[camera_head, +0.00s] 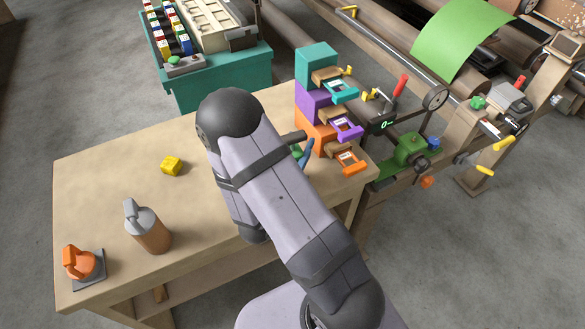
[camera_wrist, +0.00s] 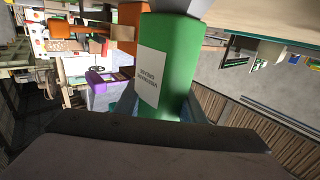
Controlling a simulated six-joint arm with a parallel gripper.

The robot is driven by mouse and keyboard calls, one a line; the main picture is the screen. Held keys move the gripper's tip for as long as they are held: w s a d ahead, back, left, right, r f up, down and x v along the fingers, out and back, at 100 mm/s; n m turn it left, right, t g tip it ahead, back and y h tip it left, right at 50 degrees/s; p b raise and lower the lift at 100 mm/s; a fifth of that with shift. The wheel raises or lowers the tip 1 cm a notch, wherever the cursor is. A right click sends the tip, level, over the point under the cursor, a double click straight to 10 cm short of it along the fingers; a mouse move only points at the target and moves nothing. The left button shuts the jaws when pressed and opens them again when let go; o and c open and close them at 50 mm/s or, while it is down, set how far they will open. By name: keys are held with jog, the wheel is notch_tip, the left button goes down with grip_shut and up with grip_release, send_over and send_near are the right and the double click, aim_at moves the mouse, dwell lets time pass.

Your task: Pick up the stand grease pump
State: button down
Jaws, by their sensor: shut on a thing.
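The stand grease pump (camera_wrist: 168,60) is a green cylinder with a white printed label and a grey top, and it fills the middle of the wrist view. My gripper (camera_wrist: 160,108) is shut on it, with bluish fingers on either side of its lower part. In the head view my arm hides most of the pump; a small green patch (camera_head: 297,153) shows beside a blue finger near the drawer stack. I cannot tell whether the pump touches the table.
A teal, purple and orange drawer stack (camera_head: 316,100) with open drawers stands close by on the right. The back left of the table (camera_head: 100,170) is clear.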

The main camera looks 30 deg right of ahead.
jog(key=shift+r, duration=0.2)
notch_tip(320, 180, up, 10)
jog(key=shift+f+p, duration=0.15)
jog(key=shift+p, duration=0.15)
dwell(0.6)
